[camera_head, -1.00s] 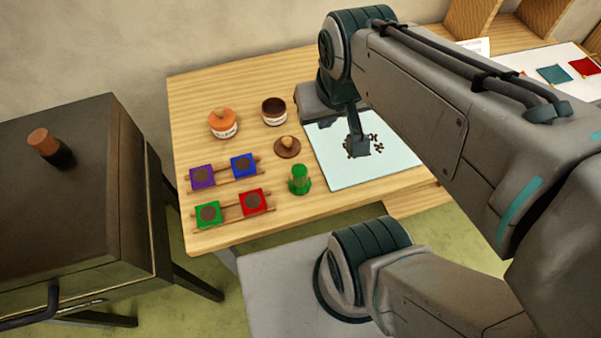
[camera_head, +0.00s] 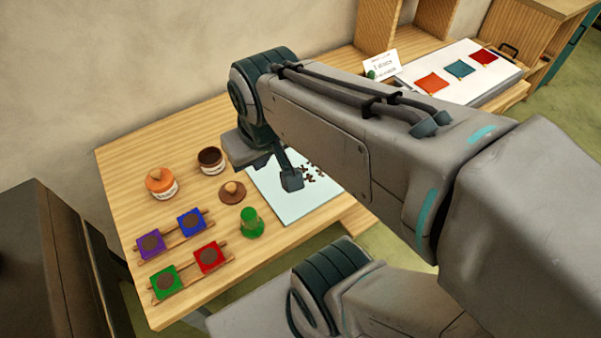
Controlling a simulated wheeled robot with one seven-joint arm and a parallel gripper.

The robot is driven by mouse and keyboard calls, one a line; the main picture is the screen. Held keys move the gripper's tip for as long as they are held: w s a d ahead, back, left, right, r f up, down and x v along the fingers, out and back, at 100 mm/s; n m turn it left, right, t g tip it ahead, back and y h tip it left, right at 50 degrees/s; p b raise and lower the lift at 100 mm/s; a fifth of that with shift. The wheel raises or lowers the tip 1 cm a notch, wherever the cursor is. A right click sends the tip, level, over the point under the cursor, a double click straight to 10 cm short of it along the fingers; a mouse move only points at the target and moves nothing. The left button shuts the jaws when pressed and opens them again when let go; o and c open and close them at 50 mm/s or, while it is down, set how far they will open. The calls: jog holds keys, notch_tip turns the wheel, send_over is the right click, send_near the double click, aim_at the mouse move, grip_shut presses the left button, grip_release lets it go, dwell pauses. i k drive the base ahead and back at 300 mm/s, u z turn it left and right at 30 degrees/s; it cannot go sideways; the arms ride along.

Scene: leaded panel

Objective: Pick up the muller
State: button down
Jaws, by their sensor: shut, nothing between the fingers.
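The muller (camera_head: 251,224), a green glass piece with a wide base and a narrower upright grip, stands upright on the wooden table. It is just left of the pale slab (camera_head: 312,208), clear of my gripper. My gripper (camera_head: 291,181) points down over the slab, to the right of and beyond the muller. It is shut and empty; its fingertips are small in the view, and my arm hides part of the slab.
Left of the muller stand an orange-topped jar (camera_head: 160,183), an open dark jar (camera_head: 211,160) and a brown knobbed lid (camera_head: 232,192). Racks hold purple (camera_head: 151,244), blue (camera_head: 192,222), green (camera_head: 166,282) and red (camera_head: 209,257) square pots. A white board with coloured squares (camera_head: 459,68) lies behind.

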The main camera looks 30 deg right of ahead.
aim_at(253, 227)
jog(key=k, duration=1)
jog(key=u, duration=1.2)
jog(key=i, duration=0.9)
jog(key=z, duration=1.75)
